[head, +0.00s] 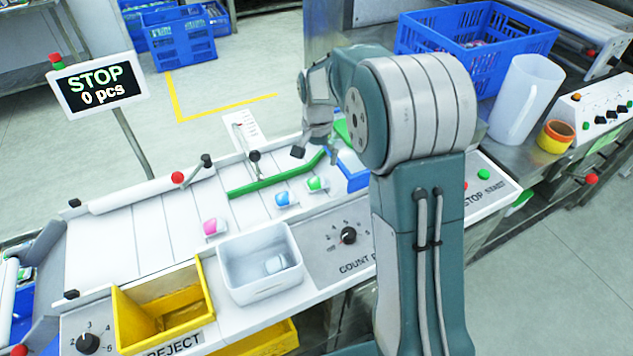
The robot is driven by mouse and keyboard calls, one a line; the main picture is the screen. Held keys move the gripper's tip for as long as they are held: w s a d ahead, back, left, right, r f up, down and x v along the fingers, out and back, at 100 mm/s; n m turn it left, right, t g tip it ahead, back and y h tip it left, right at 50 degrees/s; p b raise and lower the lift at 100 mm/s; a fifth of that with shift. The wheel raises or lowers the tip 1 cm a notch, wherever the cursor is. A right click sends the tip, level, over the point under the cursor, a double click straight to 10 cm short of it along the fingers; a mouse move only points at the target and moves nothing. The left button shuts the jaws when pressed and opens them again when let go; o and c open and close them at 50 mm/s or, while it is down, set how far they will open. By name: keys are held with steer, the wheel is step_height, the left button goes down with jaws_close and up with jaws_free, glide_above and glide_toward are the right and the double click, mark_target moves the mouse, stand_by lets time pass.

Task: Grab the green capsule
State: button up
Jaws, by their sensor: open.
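The green capsule (316,184) lies on the pale conveyor surface, just in front of the green guide rail (278,174). A blue capsule (283,198) lies close to its left, and a pink capsule (211,227) lies farther left. My gripper (317,152) is above the far side of the conveyor, beyond the green capsule and apart from it. It is open, with no object seen in it. My arm hides part of the scene to the right.
A white bin (254,284) with a pale item inside and a yellow reject bin (190,297) stand along the front edge. A small blue container (352,178) is right of the green capsule. A stop display (97,85) stands at the left. Conveyor between pink capsule and left end is clear.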

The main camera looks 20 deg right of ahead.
mark_target(317, 180)
step_height(317, 180, down, 3)
steer(key=shift+a, duration=0.1)
steer(key=shift+d+f, duration=0.2)
steer(key=shift+f, duration=0.4)
steer(key=f, duration=0.4)
steer(key=shift+w+a+f, duration=0.2)
steer(key=shift+w+f, duration=0.05)
steer(key=shift+f, duration=0.1)
steer(key=c, duration=0.8)
